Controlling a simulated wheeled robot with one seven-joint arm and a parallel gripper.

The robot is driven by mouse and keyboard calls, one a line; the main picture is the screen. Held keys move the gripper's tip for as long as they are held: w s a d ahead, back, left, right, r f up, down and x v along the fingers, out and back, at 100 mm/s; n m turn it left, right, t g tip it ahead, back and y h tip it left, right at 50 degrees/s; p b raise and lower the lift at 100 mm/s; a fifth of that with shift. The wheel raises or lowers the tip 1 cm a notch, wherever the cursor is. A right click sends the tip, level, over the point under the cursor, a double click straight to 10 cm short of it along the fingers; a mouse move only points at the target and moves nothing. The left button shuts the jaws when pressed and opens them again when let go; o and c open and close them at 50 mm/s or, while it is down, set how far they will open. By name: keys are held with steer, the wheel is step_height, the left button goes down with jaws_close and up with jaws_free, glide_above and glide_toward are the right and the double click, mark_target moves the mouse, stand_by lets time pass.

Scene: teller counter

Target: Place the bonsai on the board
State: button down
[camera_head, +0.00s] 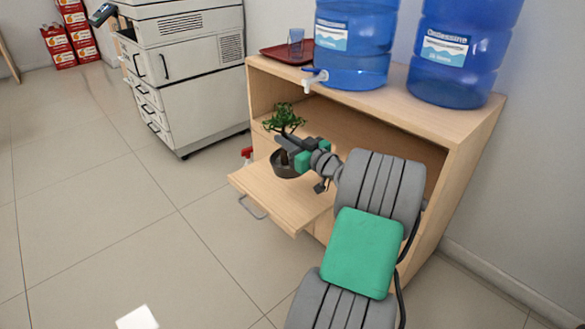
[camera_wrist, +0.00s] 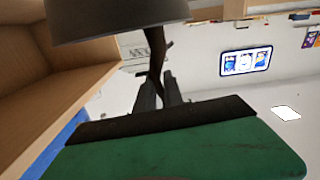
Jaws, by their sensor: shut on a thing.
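The bonsai has green foliage (camera_head: 284,119) and a dark round pot (camera_head: 284,166). My gripper (camera_head: 285,147) is shut on its trunk, between foliage and pot. The wrist view shows the bonsai's trunk (camera_wrist: 155,48) between my two fingers (camera_wrist: 158,92), with the pot upside down at the top edge. The board (camera_head: 262,192) is a light wood panel sticking out from the cabinet front, with a metal handle below its edge. The pot appears over the board's inner part, roughly upright. I cannot tell whether it touches the board.
The wooden cabinet (camera_head: 468,128) carries two blue water jugs (camera_head: 352,40) and a red tray (camera_head: 278,54) with a glass (camera_head: 296,42). A white copier (camera_head: 205,95) stands at left. Red boxes (camera_head: 70,42) are far back.

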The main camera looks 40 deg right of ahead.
steer(key=w+d+f, duration=0.1)
steer(key=w+d+f+b, duration=0.1)
steer(key=w+d, duration=0.1)
steer(key=shift+w+d+f, duration=0.1)
steer(key=shift+d+f, duration=0.2)
steer(key=w+d+f+b, duration=0.3)
steer(key=f, duration=0.5)
steer(key=shift+d+f, duration=0.2)
steer(key=shift+d, duration=0.2)
steer(key=shift+w, duration=0.1)
steer(key=shift+f+b, duration=0.15)
steer(key=shift+b, duration=0.2)
steer(key=c, duration=1.5)
jaws_free()
steer(key=shift+o, duration=0.2)
